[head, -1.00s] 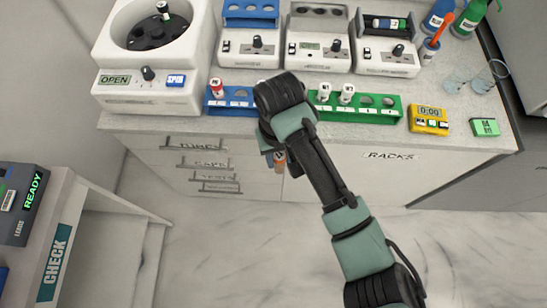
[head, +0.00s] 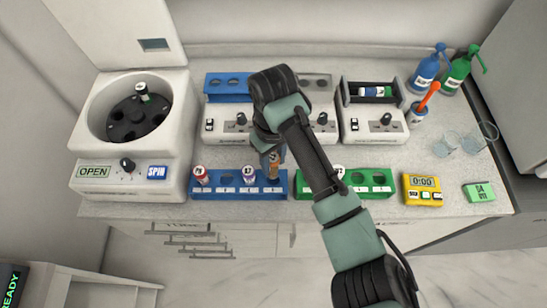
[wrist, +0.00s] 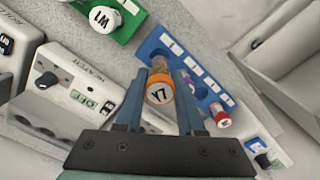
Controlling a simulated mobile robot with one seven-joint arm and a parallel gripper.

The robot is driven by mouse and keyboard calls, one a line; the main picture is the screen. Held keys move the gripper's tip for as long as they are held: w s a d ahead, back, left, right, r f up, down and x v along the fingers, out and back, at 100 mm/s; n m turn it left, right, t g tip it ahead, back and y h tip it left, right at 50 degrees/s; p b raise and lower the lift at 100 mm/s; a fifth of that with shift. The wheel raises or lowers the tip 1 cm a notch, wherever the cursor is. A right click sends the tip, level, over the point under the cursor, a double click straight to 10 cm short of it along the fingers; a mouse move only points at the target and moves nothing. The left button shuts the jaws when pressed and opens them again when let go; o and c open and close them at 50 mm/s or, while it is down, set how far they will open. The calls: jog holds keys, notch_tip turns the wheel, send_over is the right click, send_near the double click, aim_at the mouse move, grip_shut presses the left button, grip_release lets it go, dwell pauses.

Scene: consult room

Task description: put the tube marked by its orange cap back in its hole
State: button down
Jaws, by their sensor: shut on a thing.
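The orange-capped tube (wrist: 160,90), its cap marked Y7, is between the fingers of my gripper (wrist: 160,100), which is shut on it. In the head view the tube (head: 273,168) shows below my gripper (head: 270,152), at the right end of the blue rack (head: 238,190). The blue rack also shows in the wrist view (wrist: 168,43), behind the tube. I cannot tell whether the tube's lower end is in the hole or above it. The rack holds a red-capped tube (head: 201,175) and a purple-marked tube (head: 249,175), with an empty hole between them.
A green rack (head: 368,190) stands right of the blue one, partly hidden by my arm. A centrifuge (head: 135,185) stands left. Devices with knobs (head: 375,125) line the back. A yellow timer (head: 422,188) and green box (head: 479,192) lie at right.

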aim_at(273, 173)
jog(key=shift+f+b, duration=0.3)
jog(key=shift+f, duration=0.25)
jog(key=shift+f+p, duration=0.1)
jog(key=shift+p, duration=0.45)
jog(key=shift+f, duration=0.2)
dwell(0.6)
jog(key=shift+f+b, duration=1.35)
jog(key=shift+f, duration=0.9)
jog(key=shift+c, duration=2.2)
grip_release()
